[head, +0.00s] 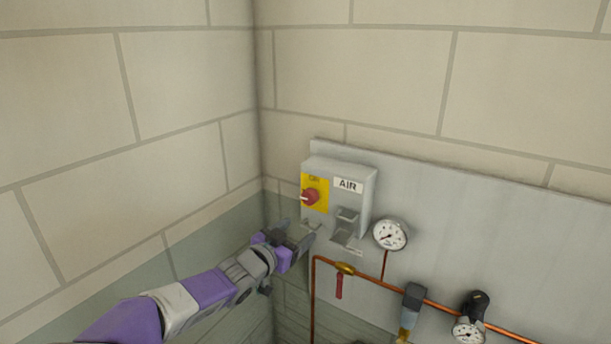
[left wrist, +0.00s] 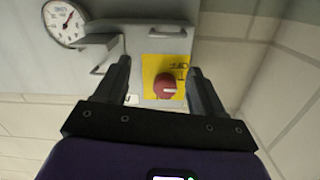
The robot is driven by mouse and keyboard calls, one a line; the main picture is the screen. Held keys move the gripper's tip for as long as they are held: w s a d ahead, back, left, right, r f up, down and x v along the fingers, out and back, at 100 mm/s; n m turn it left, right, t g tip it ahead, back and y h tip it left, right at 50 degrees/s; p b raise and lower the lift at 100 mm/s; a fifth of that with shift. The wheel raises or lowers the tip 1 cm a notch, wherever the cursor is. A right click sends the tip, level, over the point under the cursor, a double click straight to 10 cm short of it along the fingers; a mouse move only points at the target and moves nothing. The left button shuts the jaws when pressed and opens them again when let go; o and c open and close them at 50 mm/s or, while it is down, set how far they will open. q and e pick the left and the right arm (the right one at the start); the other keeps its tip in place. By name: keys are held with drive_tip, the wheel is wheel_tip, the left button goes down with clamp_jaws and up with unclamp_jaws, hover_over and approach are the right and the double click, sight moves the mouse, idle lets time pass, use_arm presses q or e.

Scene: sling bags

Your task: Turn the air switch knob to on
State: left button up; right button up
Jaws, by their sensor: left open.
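The air switch is a grey box (head: 341,186) labelled AIR on the wall panel in the head view. Its red knob (head: 309,196) sits on a yellow plate (head: 322,189) on the box's left part. In the left wrist view the red knob (left wrist: 166,86) shows between the fingers, with a pale mark across it, on the yellow plate (left wrist: 178,64). My left gripper (head: 297,232) is open and empty, just below and in front of the knob, apart from it as far as I can see. The fingers also show in the left wrist view (left wrist: 162,75). My right gripper is not in view.
A white gauge (head: 390,234) is right of the box, and a grey bracket (head: 347,226) is below it. A copper pipe (head: 372,281) with a red-handled valve (head: 339,285) runs below. A brick wall (head: 190,90) closes off the left.

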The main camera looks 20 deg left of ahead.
use_arm(q)
approach(307, 199)
drive_tip(key=w, duration=0.2)
drive_tip(key=shift+m+t, duration=0.3)
drive_tip(key=shift+t, duration=0.1)
drive_tip(key=shift+w+d+f+p, duration=0.1)
drive_tip(key=shift+w+d+p, duration=0.2)
drive_tip(key=shift+w, duration=0.9)
drive_tip(key=shift+w+d+f+p, duration=0.15)
drive_tip(key=shift+w+d+p, duration=0.1)
drive_tip(key=shift+w, duration=0.95)
drive_tip(key=shift+w+d+f+p, duration=0.1)
drive_tip(key=shift+w+d+p, duration=0.15)
drive_tip(key=shift+w, duration=1)
drive_tip(key=c, duration=1.1)
drive_tip(key=shift+o, duration=0.2)
